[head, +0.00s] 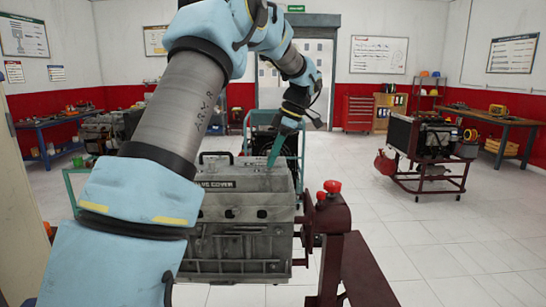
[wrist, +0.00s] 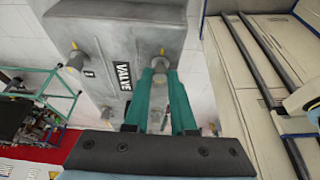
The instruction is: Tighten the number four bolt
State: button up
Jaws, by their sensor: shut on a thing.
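The grey valve cover (head: 222,184) lies on top of the engine block in the head view. Its surface with VALVE lettering (wrist: 123,76) fills the upper middle of the wrist view. My gripper (wrist: 160,70) has teal fingers, shut on a bolt (wrist: 162,51) with a yellowish tip. In the head view my gripper (head: 270,163) points down at the cover's right part. Another bolt (wrist: 75,60) stands left of the lettering, beside a small label that I cannot read clearly. A further bolt (wrist: 107,112) shows lower down. No number shows beside the gripped bolt.
The engine block (head: 240,240) is on a dark red stand (head: 336,225) with red knobs at its right. A teal cart (head: 262,128) stands behind it. Another engine trainer (head: 428,140) is at the right. The tiled floor between is clear.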

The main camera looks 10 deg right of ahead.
grip_shut()
